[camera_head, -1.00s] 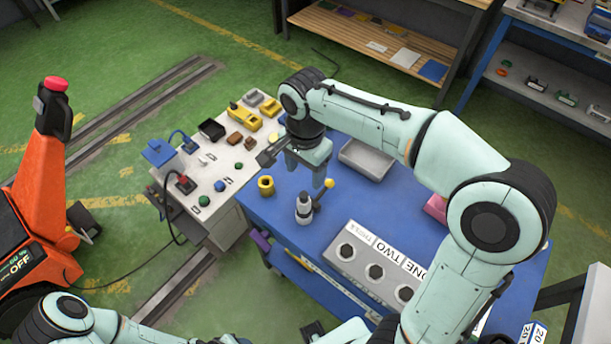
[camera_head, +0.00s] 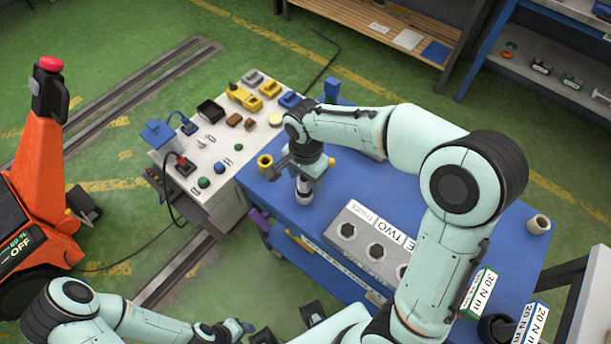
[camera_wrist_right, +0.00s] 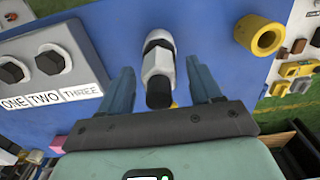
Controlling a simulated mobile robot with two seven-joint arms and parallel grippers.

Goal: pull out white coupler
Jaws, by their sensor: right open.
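The white coupler (camera_head: 304,190) stands on the blue table (camera_head: 330,202), with a light body and darker parts. In the right wrist view the coupler (camera_wrist_right: 159,62) points up between the two fingers, its dark end toward the palm. My right gripper (camera_wrist_right: 158,72) is open around it, with a visible gap on either side. In the head view my right gripper (camera_head: 305,168) is directly above the coupler and hides its top. My left gripper (camera_head: 238,327) is low at the bottom edge, small and partly hidden; its jaws cannot be made out.
A yellow ring-like cup (camera_head: 266,166) stands just left of the coupler. A white-topped bench (camera_head: 215,160) with buttons and cables adjoins on the left.

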